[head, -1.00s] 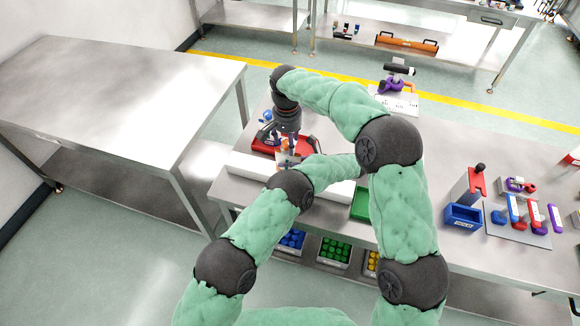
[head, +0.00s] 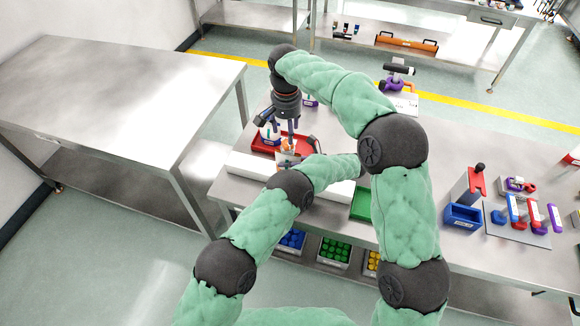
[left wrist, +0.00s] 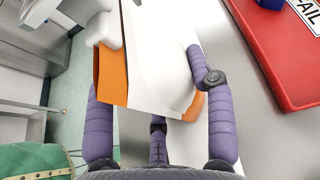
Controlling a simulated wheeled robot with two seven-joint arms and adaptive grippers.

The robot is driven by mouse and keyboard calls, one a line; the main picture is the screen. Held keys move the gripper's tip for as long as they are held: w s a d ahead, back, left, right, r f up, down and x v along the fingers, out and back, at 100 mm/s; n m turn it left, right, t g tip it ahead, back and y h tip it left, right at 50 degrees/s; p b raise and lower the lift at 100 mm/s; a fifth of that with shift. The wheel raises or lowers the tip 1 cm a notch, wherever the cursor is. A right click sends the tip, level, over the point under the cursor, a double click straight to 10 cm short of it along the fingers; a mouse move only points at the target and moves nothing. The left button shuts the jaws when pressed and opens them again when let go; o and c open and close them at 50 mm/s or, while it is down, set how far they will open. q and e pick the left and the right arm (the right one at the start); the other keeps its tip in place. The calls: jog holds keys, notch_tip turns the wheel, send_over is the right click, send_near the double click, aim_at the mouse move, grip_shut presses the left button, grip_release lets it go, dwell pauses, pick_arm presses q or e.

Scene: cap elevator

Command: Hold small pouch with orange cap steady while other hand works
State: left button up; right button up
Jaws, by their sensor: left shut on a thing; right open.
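The small pouch shows large in the left wrist view as a white body with orange edges (left wrist: 150,60). In the head view the pouch (head: 287,158) is small and partly hidden, with orange at its top. My left gripper (left wrist: 150,95) is shut on the pouch, with purple fingers on either side of it. In the head view my left gripper is mostly hidden behind its own arm. My right gripper (head: 280,130) is open and points down just above the pouch. Whether it touches the orange cap cannot be told.
A red tray (head: 262,146) with a FAIL label, also in the left wrist view (left wrist: 282,45), lies close behind the pouch. A white-and-blue item (head: 269,133) stands in it. A green tray (head: 361,204) is to the right. Bins of caps (head: 333,252) sit below the table.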

dwell(0.4)
pick_arm(q)
jog(key=o, duration=1.3)
